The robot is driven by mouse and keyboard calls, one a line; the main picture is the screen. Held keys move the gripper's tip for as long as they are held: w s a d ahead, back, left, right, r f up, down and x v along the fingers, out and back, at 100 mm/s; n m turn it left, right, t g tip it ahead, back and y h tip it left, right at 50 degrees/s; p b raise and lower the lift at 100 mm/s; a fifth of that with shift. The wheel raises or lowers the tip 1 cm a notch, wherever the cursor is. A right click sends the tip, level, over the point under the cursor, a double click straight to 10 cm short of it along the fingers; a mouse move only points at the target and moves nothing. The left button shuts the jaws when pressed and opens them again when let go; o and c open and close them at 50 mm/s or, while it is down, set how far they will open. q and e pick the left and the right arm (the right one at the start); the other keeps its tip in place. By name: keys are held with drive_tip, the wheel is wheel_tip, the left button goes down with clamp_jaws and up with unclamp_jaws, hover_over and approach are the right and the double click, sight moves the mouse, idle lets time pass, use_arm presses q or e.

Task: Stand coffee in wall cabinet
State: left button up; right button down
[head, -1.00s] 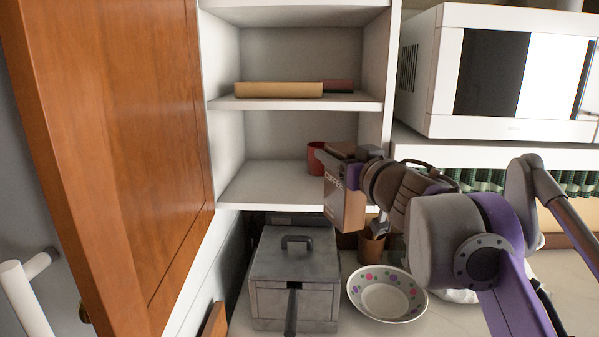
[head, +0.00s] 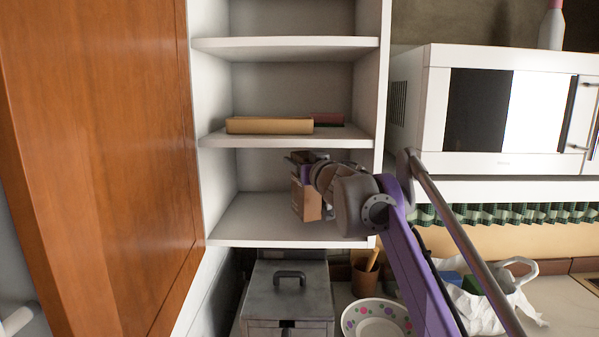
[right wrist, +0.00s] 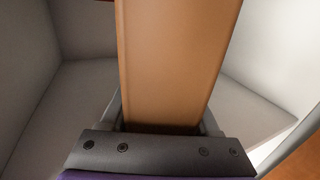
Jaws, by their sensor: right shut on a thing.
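The coffee package (head: 306,202) is a brown box, upright in the head view, at the lowest compartment of the white wall cabinet (head: 290,240). My right gripper (head: 305,170) is shut on it. In the right wrist view the coffee (right wrist: 172,60) fills the middle between the fingers of my right gripper (right wrist: 165,122), with cabinet walls around it. The arm hides part of the box, and I cannot tell whether its base touches the shelf. The orange wooden cabinet door (head: 100,150) stands open at the left. My left gripper is not in view.
A tan flat item (head: 268,125) lies on the shelf above. A white microwave (head: 500,110) stands right of the cabinet. Below are a grey metal box (head: 288,300), a spotted bowl (head: 376,318) and a brown cup (head: 364,281). The bottom shelf's left part is clear.

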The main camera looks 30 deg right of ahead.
drive_tip(key=f, duration=0.1)
drive_tip(key=w+f, duration=0.1)
drive_tip(key=f, duration=0.1)
drive_tip(key=shift+d+f, duration=0.1)
drive_tip(key=shift+f, duration=0.15)
drive_tip(key=shift+w, duration=0.1)
drive_tip(key=shift+f, duration=0.3)
drive_tip(key=shift+c, duration=0.6)
unclamp_jaws()
drive_tip(key=shift+r, duration=0.1)
drive_tip(key=shift+r, duration=0.1)
